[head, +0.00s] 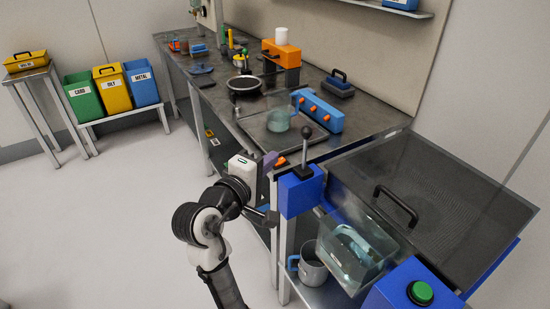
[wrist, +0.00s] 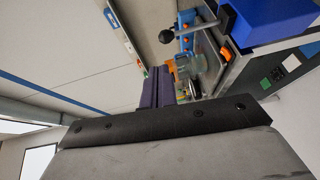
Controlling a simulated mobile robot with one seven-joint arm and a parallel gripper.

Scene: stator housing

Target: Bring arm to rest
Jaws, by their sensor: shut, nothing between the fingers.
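My gripper (head: 269,160) is at the end of my arm, in front of the workbench's near corner in the head view. Its fingers look purple and are shut with nothing between them. In the wrist view, the closed fingers of my gripper (wrist: 156,88) show at the centre, and the lever box (wrist: 270,22) is at the upper right. I cannot tell the exact gap between the fingers and the bench edge.
The workbench (head: 215,98) holds a clear container (head: 279,119), a blue unit with orange knobs (head: 318,110) and a dark round pan (head: 245,86). A mesh-lidded station (head: 440,190) with a glass tank (head: 357,245) stands at right. The floor (head: 100,220) at left is clear.

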